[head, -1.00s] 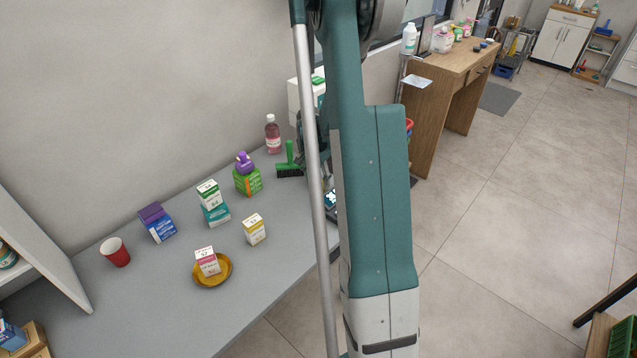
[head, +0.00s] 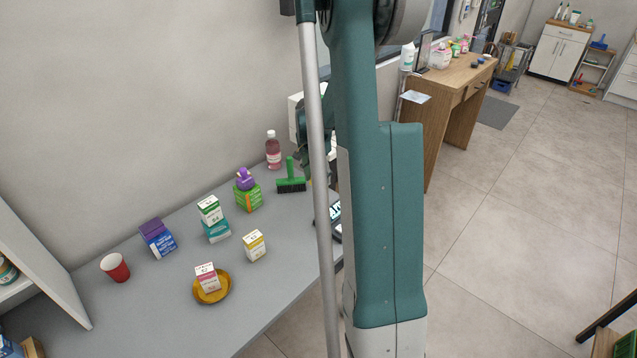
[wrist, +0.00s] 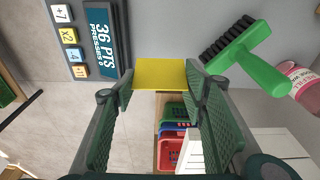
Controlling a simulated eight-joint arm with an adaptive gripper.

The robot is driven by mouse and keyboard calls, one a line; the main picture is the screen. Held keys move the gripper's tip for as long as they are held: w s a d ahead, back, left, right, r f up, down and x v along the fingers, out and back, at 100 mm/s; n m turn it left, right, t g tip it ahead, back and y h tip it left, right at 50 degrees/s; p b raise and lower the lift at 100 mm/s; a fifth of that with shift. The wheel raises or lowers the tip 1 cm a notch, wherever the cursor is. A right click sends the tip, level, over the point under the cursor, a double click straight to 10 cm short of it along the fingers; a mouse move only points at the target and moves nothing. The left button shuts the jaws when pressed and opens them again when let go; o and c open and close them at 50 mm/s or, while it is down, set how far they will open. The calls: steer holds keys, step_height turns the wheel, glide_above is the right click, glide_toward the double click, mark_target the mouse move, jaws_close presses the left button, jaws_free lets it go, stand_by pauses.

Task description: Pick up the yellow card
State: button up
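The yellow card (wrist: 160,73) shows in the wrist view as a flat square at the edge of the grey counter, between the fingertips of my gripper (wrist: 159,84). The two dark green fingers are spread wide, one on each side of the card. The right fingertip looks very near the card's right edge; I cannot tell whether it touches. In the head view my arm hides most of the gripper and the card's place.
A green brush (wrist: 245,55) lies right of the card, with a pink bottle (wrist: 300,80) beyond. A dark button device (wrist: 95,40) lies left. Coloured baskets (wrist: 172,135) show below. Medicine boxes (head: 215,229) and a red cup (head: 115,267) stand further left on the counter (head: 170,320).

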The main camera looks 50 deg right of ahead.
steer(key=shift+r, duration=0.35)
steer(key=shift+a, duration=0.15)
stand_by(0.3)
